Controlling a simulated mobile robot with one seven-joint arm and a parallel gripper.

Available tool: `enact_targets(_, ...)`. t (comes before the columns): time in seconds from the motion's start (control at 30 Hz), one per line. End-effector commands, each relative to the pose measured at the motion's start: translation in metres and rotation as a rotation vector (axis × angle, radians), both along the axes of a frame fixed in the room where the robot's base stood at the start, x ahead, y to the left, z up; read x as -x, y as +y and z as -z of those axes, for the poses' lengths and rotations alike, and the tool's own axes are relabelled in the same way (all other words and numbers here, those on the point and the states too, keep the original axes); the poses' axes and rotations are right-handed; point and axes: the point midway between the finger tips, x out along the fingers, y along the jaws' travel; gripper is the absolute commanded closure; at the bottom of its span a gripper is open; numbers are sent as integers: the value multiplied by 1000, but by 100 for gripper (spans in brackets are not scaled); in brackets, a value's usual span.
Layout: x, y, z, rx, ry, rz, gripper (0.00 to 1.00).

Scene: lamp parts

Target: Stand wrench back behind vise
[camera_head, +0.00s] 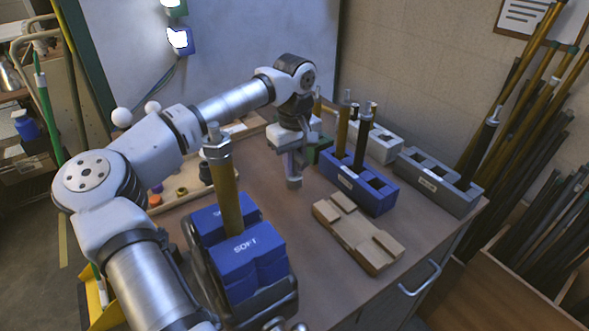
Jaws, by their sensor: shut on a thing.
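My gripper (291,148) points down over the middle of the bench, behind and right of the vise. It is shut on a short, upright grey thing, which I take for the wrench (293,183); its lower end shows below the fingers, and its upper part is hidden. I cannot tell whether its lower end touches the bench. The vise (270,300) stands in front, with blue soft jaws (248,262) clamped around an upright brass tube (228,190) with a metal fitting on top.
A blue slotted rack (378,198) holding upright tubes stands right of my gripper. A green block (320,152), white rack (382,147) and grey rack (438,182) stand nearby. A wooden notched block (350,232) lies in front. Bare bench shows between vise and wooden block.

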Motion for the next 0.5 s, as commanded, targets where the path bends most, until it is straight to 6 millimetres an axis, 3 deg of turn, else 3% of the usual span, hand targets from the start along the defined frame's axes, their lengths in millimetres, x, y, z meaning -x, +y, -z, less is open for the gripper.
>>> enact_targets(0.13, 0, 0, 21, 1, 2, 0, 100)
enact_targets(0.5, 0, 0, 27, 0, 0, 0, 100)
